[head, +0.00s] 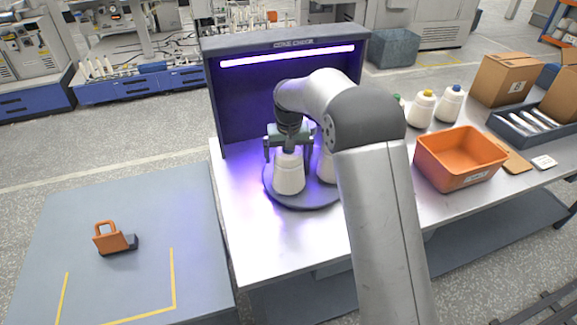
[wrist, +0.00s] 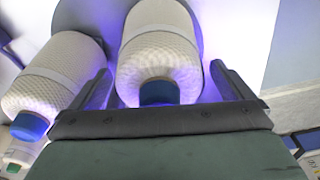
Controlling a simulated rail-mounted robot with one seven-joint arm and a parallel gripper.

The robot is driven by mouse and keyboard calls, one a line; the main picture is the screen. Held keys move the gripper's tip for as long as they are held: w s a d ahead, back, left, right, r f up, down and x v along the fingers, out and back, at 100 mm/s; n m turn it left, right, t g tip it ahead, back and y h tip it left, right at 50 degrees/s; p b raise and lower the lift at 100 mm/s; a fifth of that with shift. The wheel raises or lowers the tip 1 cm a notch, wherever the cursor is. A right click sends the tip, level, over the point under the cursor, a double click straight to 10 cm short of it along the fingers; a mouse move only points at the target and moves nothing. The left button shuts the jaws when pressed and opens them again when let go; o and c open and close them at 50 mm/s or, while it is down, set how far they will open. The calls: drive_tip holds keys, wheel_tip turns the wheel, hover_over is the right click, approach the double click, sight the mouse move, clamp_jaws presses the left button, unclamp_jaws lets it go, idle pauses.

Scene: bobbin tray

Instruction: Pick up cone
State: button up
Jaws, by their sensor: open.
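A white yarn cone (head: 289,175) stands upright on a dark round plate (head: 300,203) inside the cone check booth. In the wrist view this cone (wrist: 160,50) has a pale band and a dark blue tip. My gripper (head: 289,153) is over its top, pointing down, with one finger on each side. In the wrist view my gripper (wrist: 159,68) is open, its fingers apart around the cone; contact cannot be told. A second white cone (head: 328,167) stands close on the right, partly hidden by my arm. In the wrist view this second cone (wrist: 58,75) has a blue tip and lies just outside the left finger.
The dark booth (head: 225,100) with its violet lamp stands behind the plate. On the right are an orange bin (head: 458,145), more cones (head: 422,108) and cardboard boxes (head: 505,78). A grey platform (head: 75,215) at left bears an orange-handled object (head: 113,239). The metal table (head: 240,230) in front is clear.

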drive_tip(key=c, duration=1.6)
drive_tip(key=shift+o, duration=0.2)
